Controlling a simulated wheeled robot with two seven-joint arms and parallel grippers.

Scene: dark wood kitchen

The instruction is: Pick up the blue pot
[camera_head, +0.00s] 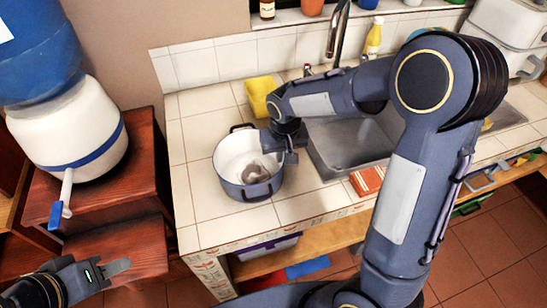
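The blue pot (243,190) stands upright on the tiled counter, left of the sink. It has a pale inside and dark handles; a grey-brown shape, too unclear to name, shows inside. My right arm reaches across the sink, and its gripper (279,155) is at the pot's right rim, overlapping it in the view. I cannot tell whether its fingers touch or grip the rim. My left gripper (116,268) is at the lower left, away from the pot, in front of the wooden stand. Its finger opening is not clear.
The metal sink (335,160) and tap (338,30) are right of the pot. A red-orange block (367,181) lies near the counter's front edge. A large blue-and-white water dispenser (75,130) stands left. Bare tiles surround the pot's left side.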

